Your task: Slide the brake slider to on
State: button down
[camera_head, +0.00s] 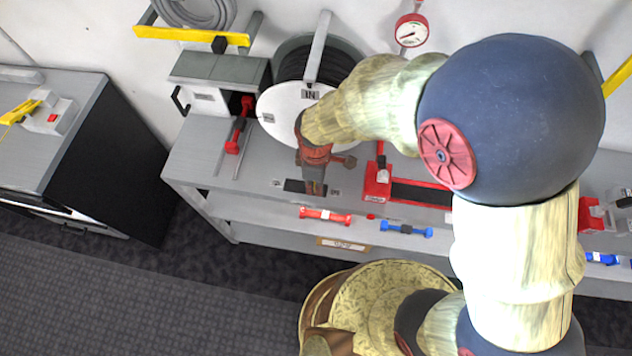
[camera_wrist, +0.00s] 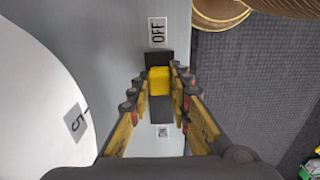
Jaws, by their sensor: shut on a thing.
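The brake slider's yellow knob (camera_wrist: 159,80) sits in a dark slot (camera_wrist: 160,110) in the grey bench top. Dark slot shows on both sides of the knob. A label reading OFF (camera_wrist: 157,32) is beyond the upper end in the wrist view. A smaller label (camera_wrist: 163,132) is past the lower end, too small to read. My gripper (camera_wrist: 157,82) is shut on the knob, a finger on each side. In the head view my gripper (camera_head: 314,186) points down at the slot (camera_head: 295,186), and the knob is hidden there.
A white hose reel disc (camera_head: 285,118) stands close behind my gripper. A red-handled lever (camera_head: 238,128) is to the left. A red block with a slot (camera_head: 378,182) is to the right. Red (camera_head: 325,216) and blue (camera_head: 406,229) handles are along the front.

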aim_at(294, 186)
dwell(0.4)
jog(key=a, duration=0.4)
jog(key=a+p, duration=0.1)
jog(key=a, duration=0.1)
jog(key=shift+w+a, duration=0.15)
jog(key=shift+w, duration=0.1)
jog(key=c, duration=1.8)
grip_release()
jog(key=shift+a, duration=0.15)
jog(key=shift+o, duration=0.8)
notch_tip(294, 186, up, 12)
